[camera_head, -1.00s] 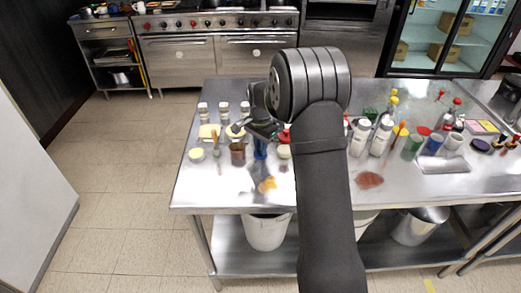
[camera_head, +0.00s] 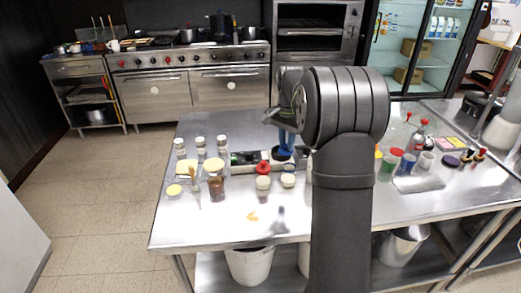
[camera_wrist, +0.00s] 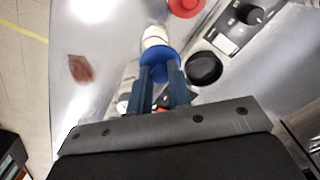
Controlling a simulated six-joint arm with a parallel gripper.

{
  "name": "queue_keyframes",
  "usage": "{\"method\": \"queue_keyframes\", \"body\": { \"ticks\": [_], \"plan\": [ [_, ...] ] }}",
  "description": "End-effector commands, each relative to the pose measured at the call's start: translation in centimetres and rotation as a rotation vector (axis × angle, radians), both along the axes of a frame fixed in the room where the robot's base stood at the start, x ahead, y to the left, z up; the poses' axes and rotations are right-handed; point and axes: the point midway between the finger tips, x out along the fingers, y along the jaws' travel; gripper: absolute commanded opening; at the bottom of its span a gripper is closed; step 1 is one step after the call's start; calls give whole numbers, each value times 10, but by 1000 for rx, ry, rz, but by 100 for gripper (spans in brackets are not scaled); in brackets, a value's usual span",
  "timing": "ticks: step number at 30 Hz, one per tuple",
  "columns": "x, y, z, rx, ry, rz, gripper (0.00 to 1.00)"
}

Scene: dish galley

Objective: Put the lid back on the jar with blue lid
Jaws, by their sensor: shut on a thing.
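My gripper (camera_head: 284,145) has blue fingers and hangs over the middle of the steel table. In the wrist view my gripper (camera_wrist: 161,82) is shut on a round blue lid (camera_wrist: 160,60), seen between and beyond the fingertips. A small cream jar (camera_head: 288,180) stands on the table, in front of the gripper in the head view. In the wrist view this pale jar (camera_wrist: 155,36) appears just above the lid and is partly covered by it. I cannot tell whether lid and jar touch. Which jar the blue lid fits is not clear.
A red-lidded jar (camera_head: 263,168) stands left of the cream jar. A dark-and-light panel (camera_head: 250,157) lies behind it; a black disc (camera_wrist: 203,68) is beside the lid. The table's front (camera_head: 205,232) is mostly clear.

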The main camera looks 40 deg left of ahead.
Motion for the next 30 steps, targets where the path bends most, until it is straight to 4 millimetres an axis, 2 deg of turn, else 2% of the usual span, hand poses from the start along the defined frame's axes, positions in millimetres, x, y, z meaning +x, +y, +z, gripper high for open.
{"method": "queue_keyframes", "body": {
  "ticks": [3,7,21,30],
  "plan": [
    [9,-11,3,1,0,-4,0],
    [10,-13,-2,-1,1,-3,0],
    [10,-13,-45,-1,1,-3,0],
    [10,-13,-59,0,0,-3,0]
  ]
}}
